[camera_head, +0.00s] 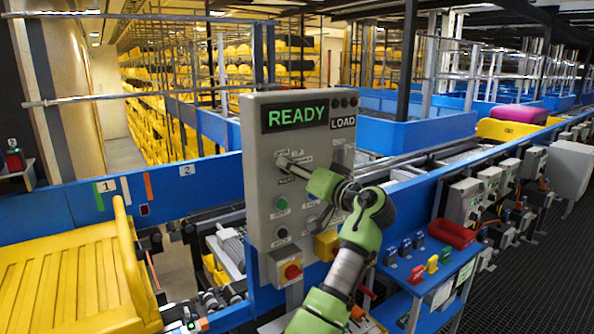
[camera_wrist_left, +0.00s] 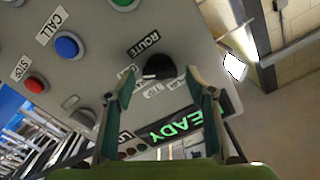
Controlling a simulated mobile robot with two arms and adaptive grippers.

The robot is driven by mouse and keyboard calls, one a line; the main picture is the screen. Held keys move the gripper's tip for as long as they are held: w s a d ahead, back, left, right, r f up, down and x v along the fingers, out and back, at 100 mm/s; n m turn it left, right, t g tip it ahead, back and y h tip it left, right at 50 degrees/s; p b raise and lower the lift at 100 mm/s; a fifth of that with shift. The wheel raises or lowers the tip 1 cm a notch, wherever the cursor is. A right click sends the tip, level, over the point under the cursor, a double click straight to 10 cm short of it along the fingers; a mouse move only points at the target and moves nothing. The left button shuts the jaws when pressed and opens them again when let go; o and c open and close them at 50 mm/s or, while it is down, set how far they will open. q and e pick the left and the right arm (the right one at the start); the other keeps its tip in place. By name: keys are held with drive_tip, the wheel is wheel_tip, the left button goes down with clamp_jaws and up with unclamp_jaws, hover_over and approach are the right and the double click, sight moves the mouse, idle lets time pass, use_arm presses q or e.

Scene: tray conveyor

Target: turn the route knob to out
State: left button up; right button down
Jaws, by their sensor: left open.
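The route knob (camera_wrist_left: 158,66) is black and round and sits on the grey panel below the ROUTE label (camera_wrist_left: 144,44) in the wrist view. A pale mark shows at its lower left edge. Small white position labels (camera_wrist_left: 152,90) lie around it, too small to read. My left gripper (camera_wrist_left: 160,78) is open, with one finger on each side of the knob; I cannot tell whether either touches it. In the head view my left gripper (camera_head: 285,161) reaches the control panel (camera_head: 262,225) at its upper left, and the knob is not clear there.
A yellow tray (camera_head: 65,275) lies at left. A blue shelf (camera_head: 428,290) stands at right.

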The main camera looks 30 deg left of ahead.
use_arm(q)
drive_tip(key=v, duration=1.2)
